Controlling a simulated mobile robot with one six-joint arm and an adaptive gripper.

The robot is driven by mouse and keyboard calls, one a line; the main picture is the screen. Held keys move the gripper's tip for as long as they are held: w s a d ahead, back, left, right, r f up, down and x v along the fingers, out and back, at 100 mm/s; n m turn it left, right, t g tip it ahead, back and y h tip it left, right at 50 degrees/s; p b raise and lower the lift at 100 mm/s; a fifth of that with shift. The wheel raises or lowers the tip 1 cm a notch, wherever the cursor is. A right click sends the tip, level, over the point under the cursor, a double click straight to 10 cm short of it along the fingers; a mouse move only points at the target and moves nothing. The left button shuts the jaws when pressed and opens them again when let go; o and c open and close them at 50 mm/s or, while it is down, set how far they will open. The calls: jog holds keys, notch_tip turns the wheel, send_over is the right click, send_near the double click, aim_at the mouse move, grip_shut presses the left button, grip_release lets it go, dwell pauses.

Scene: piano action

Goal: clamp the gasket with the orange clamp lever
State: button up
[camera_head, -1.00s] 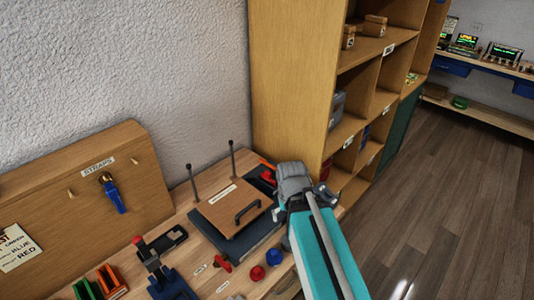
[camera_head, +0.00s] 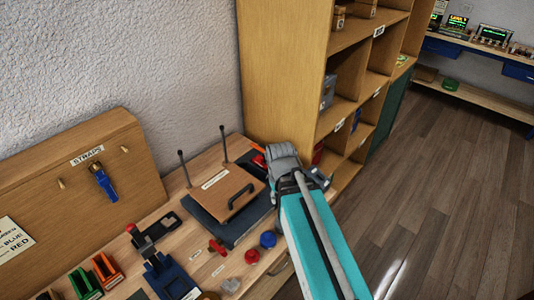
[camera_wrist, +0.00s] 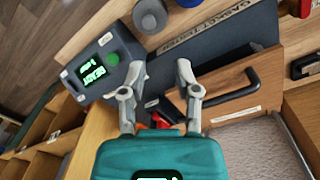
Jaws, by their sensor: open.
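The orange clamp lever shows as a small red-orange piece in the wrist view (camera_wrist: 161,120), low between my fingers and partly hidden by my gripper's body. In the head view, a red-orange part (camera_head: 259,161) shows just left of my arm. My gripper (camera_wrist: 159,72) is open, with its two grey fingers apart and nothing held between the tips. The dark gasket tester base (camera_wrist: 225,50) lies beyond the fingers, beside a wooden board with a black handle (camera_wrist: 268,75). I cannot make out the gasket. Contact between fingers and lever cannot be told.
A grey box with a green screen and green button (camera_wrist: 95,68) stands left of my fingers. Two thin posts (camera_head: 183,168) rise behind the board. Red (camera_head: 252,256) and blue (camera_head: 267,239) round pieces sit at the bench front. A wooden shelf unit (camera_head: 285,70) stands close behind.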

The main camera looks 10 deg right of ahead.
jog(key=shift+w+n+h, duration=0.3)
jog(key=shift+w+n, duration=0.5)
jog(key=shift+w, duration=0.25)
grip_shut()
jog(key=w+a+r+n+t+h, duration=0.1)
jog(key=w+a+n+h, duration=0.2)
jog(key=w+n, duration=0.7)
jog(key=w+a+r+n+t+h+b, duration=0.1)
jog(key=w+a+n+t+h, duration=0.1)
jog(key=w+n, duration=0.8)
jog(key=shift+w+a+r+n+t+h, duration=0.3)
jog(key=shift+w+a+r+n+h, duration=0.15)
jog(key=shift+a, duration=0.5)
